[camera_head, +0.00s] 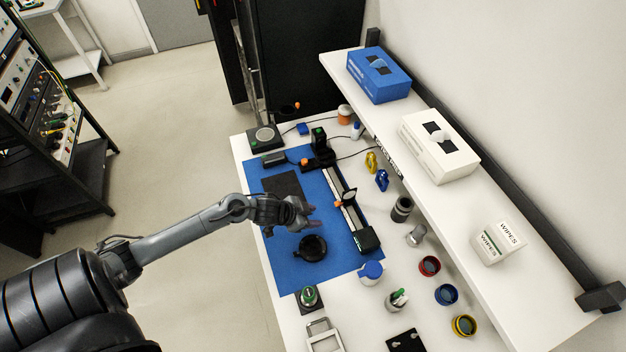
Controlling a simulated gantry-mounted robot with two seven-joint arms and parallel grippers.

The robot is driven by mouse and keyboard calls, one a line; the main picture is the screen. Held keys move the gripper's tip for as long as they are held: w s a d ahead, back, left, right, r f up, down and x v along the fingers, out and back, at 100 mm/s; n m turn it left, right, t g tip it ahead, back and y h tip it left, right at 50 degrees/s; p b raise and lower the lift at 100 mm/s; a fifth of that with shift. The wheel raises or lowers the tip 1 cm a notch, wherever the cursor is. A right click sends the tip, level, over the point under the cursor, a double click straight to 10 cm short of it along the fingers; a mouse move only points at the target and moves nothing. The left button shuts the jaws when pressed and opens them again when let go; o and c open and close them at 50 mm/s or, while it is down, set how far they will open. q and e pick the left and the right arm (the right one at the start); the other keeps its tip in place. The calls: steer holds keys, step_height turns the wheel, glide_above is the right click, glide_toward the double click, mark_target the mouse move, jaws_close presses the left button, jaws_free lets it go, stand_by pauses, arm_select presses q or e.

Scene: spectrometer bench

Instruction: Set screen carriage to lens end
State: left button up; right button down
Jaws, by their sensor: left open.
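A pale optical rail (338,186) lies along the right side of the blue mat (291,270). A dark carriage with an upright piece (348,197) sits partway along the rail and looks like the screen carriage. A black block (367,240) is at the rail's near end, and a black unit with an orange knob (318,158) is at its far end. Which end is the lens end I cannot tell. My left gripper (311,216) is open over the mat, left of the rail and apart from the carriage. My right gripper is not in view.
A black ring-shaped object (312,247) lies on the mat below my left gripper. A blue-topped container (370,272), a dark cylinder (402,208) and coloured rings (429,265) stand right of the mat. A raised shelf (480,215) holding boxes overhangs the bench's right side.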

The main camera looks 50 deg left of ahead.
mark_target(335, 204)
arm_select(q)
steer(key=shift+t+y, duration=0.3)
steer(key=w+f, duration=0.2)
steer(key=w, duration=0.1)
steer(key=w+a+f+b, duration=0.1)
steer(key=w+f, duration=0.1)
steer(key=w, duration=0.2)
steer(key=w+f+b, duration=0.1)
steer(key=w+f, duration=0.1)
steer(key=w, duration=0.1)
steer(key=shift+w+a, duration=0.15)
steer(key=shift+w, duration=0.15)
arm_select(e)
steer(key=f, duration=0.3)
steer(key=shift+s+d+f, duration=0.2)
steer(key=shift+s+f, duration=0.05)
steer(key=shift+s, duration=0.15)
arm_select(q)
jaws_close()
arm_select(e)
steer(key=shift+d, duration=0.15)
